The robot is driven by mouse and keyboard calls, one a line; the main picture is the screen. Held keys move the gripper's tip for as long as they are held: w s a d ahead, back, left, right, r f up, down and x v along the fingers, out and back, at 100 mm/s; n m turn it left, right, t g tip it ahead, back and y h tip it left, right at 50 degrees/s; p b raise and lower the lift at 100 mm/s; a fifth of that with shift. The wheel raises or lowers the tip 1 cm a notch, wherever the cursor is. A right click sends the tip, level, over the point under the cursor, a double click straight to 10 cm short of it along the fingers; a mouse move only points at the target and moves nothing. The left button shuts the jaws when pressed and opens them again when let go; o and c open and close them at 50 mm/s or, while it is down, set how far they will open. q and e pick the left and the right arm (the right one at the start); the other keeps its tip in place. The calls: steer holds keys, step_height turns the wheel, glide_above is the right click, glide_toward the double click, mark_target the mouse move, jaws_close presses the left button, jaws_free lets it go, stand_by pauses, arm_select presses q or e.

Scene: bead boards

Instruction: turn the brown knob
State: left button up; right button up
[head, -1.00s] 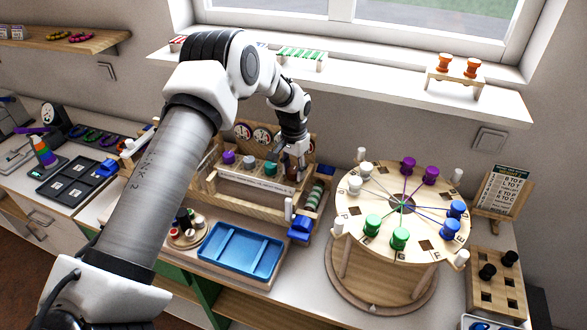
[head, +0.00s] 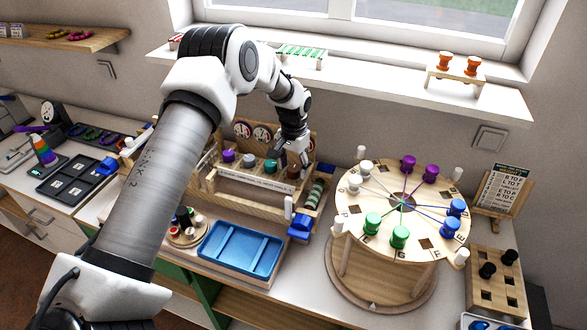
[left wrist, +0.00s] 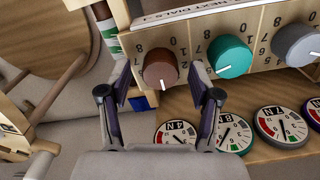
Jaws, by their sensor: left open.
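The brown knob (left wrist: 160,68) is a round dial with a white pointer mark, on a wooden panel with numbers around it. In the left wrist view its pointer points to the bottom of the picture. My left gripper (left wrist: 160,80) is open, with one finger on each side of the knob in that view; I cannot tell whether they touch it.
A teal knob (left wrist: 230,56) sits close beside one finger, with a grey knob (left wrist: 296,45) beyond it. Several round gauges (left wrist: 280,126) lie along the panel. A blue tray (head: 240,249) is in front, and a round peg board (head: 403,203) stands to the right.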

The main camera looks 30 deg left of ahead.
mark_target(294, 168)
arm_select(q)
step_height(294, 168, up, 11)
stand_by(0.3)
